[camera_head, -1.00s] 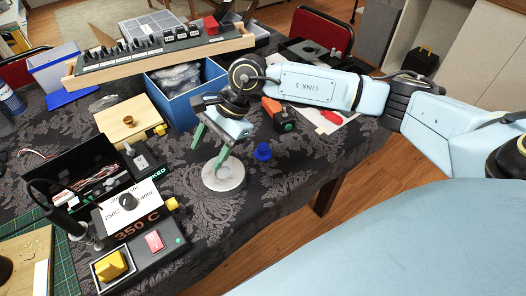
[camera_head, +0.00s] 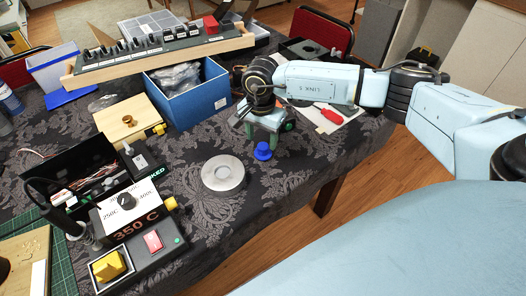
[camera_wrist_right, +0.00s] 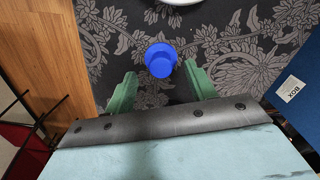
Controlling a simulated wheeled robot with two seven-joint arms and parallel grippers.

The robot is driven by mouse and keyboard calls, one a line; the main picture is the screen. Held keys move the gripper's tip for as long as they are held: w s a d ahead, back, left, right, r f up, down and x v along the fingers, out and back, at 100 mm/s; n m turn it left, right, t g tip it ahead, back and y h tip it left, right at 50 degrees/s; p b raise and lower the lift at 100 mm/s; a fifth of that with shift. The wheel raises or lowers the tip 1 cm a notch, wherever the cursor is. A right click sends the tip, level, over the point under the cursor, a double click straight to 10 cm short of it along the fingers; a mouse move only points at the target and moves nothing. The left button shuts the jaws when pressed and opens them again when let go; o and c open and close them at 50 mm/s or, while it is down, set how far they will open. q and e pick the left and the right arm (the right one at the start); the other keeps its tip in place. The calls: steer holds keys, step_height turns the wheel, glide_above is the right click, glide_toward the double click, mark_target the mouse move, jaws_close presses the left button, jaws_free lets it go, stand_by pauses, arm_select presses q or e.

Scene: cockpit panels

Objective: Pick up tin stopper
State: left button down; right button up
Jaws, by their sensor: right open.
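A small blue stopper (camera_head: 262,152) stands on the dark patterned tablecloth, near the table's front edge. A round grey metal tin (camera_head: 223,173) with a pale centre lies to its lower left in the head view. My right gripper (camera_head: 266,139) is over the blue stopper with its green fingers open and pointing down. In the right wrist view the blue stopper (camera_wrist_right: 161,60) shows just beyond the gap between the two open green fingers (camera_wrist_right: 162,88), with nothing held. The tin's rim (camera_wrist_right: 182,2) shows at the top edge there. My left gripper is not in view.
A blue bin (camera_head: 190,95) with bags stands behind to the left. A red screwdriver (camera_head: 331,116) lies on a white sheet to the right. A wooden box (camera_head: 130,118) and the 350 C station (camera_head: 140,222) are further left. Bare cloth surrounds the stopper.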

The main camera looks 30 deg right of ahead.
mark_target(263, 146)
steer(key=f, duration=0.4)
steer(key=shift+w+d+f, duration=0.15)
steer(key=shift+d+f, duration=0.2)
steer(key=shift+f, duration=0.05)
steer(key=c, duration=1)
